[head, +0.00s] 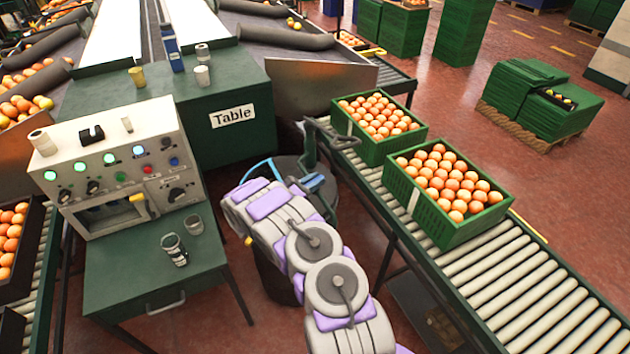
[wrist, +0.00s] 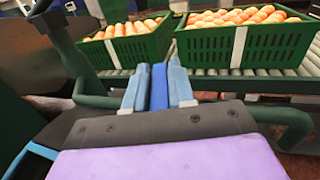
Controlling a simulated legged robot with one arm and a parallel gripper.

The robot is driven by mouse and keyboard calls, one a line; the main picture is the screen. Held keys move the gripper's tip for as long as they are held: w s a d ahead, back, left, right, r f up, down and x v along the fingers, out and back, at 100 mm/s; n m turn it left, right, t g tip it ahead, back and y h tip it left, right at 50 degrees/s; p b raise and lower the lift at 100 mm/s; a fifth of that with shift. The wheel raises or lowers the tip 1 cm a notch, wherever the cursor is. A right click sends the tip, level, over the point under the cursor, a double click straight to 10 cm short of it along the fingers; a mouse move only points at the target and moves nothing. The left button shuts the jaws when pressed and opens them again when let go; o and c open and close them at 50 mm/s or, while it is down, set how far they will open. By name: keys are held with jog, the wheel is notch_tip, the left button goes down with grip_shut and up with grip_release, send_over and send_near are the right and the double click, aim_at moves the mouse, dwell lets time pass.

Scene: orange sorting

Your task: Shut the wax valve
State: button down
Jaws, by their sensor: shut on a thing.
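My gripper (wrist: 158,92) has its two light blue fingers closed on the sides of a darker blue handle (wrist: 159,74), which appears to be the wax valve's handle. In the head view my gripper (head: 314,182) is at the end of my arm, beside a dark upright pipe (head: 309,147). The handle is mostly hidden there by the fingers. Its exact angle and the valve body are hard to make out.
Two green crates of oranges (head: 374,150) (head: 430,215) stand on the roller conveyor (head: 520,285) to the right. Dark green pipework (wrist: 72,55) flanks my gripper. A control panel (head: 118,165) and green table (head: 150,265) with two cups stand at left.

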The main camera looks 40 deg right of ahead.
jog(key=shift+w+a+m+g, duration=0.1)
jog(key=shift+w+m+g, duration=0.1)
jog(key=shift+m+g, duration=1.35)
jog(key=shift+r+g+y, duration=0.1)
jog(key=shift+g+y, duration=0.2)
jog(key=shift+g, duration=0.65)
jog(key=c, duration=1)
grip_release()
jog(key=shift+c, duration=0.2)
jog(key=p+v, duration=0.2)
jog(key=v, duration=1.5)
jog(key=shift+a+p, duration=0.25)
jog(key=shift+p, duration=0.05)
